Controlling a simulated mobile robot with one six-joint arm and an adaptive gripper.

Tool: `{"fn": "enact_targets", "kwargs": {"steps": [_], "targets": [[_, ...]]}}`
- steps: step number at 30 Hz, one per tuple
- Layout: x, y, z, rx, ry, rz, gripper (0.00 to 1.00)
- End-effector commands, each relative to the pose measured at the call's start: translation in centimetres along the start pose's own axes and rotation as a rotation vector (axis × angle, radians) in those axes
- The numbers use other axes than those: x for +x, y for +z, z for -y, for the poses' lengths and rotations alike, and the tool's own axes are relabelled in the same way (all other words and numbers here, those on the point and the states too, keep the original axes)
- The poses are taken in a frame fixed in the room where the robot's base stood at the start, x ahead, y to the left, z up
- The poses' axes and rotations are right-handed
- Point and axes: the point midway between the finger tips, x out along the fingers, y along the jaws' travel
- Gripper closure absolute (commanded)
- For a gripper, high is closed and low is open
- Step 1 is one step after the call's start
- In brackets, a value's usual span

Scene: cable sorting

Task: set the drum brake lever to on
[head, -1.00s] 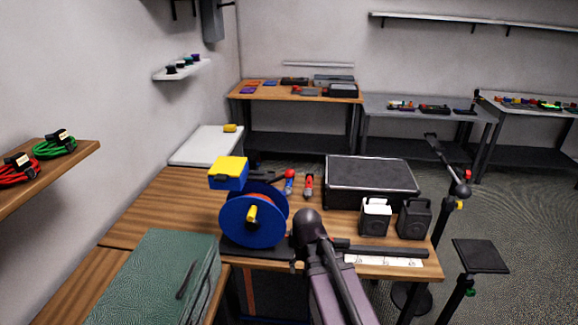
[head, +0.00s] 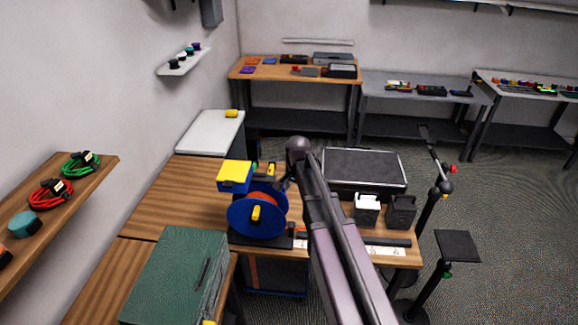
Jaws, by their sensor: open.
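The cable drum (head: 257,214) is a blue reel with a yellow hub, upright on a dark base at the front of the wooden bench. A yellow and blue box (head: 234,176) sits at its upper left. I cannot make out the brake lever or its setting; a small red and white patch shows at the base's right end. My arm crosses the picture just right of the drum. My gripper (head: 282,184) seems to be the small dark shape beside the drum's upper right edge, open, mostly hidden by my arm.
A green case (head: 170,275) is at the front left. A shelf (head: 105,170) holds coiled cables. The bench left of the drum is clear.

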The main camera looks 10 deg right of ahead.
Motion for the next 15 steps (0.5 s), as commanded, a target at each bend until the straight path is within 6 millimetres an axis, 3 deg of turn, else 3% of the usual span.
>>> {"fn": "enact_targets", "kwargs": {"steps": [1,3,15], "targets": [[-2.0,-0.9,1.0,0.031,-0.003,-0.001,0.21],[-3.4,-1.7,1.8,0.079,-0.007,-0.003,0.21],[-9.6,-5.7,5.9,0.319,-0.027,-0.006,0.21]]}}
